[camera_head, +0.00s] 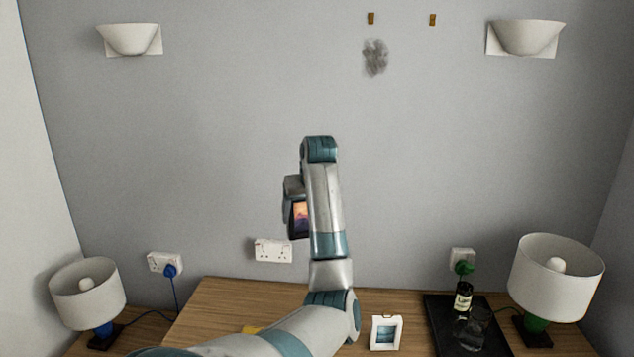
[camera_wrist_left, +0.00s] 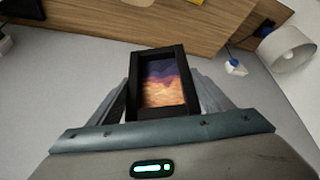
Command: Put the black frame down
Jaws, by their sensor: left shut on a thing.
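The black frame (camera_head: 299,219) holds a small picture of an orange and purple sunset sky. In the head view it hangs in the air in front of the grey wall, above the wooden table top (camera_head: 230,300), partly hidden behind my left arm. In the left wrist view the black frame (camera_wrist_left: 132,92) sits between the two fingers of my left gripper (camera_wrist_left: 162,100), which is shut on it. My left gripper (camera_head: 293,192) is mostly hidden by my arm in the head view. My right gripper is not in view.
A white frame (camera_head: 374,333) stands on the table right of my arm. A black tray (camera_head: 437,325) holds a bottle (camera_head: 463,297) and a glass (camera_head: 476,322). Lamps stand left (camera_head: 88,292) and right (camera_head: 556,277). The table's back left is clear.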

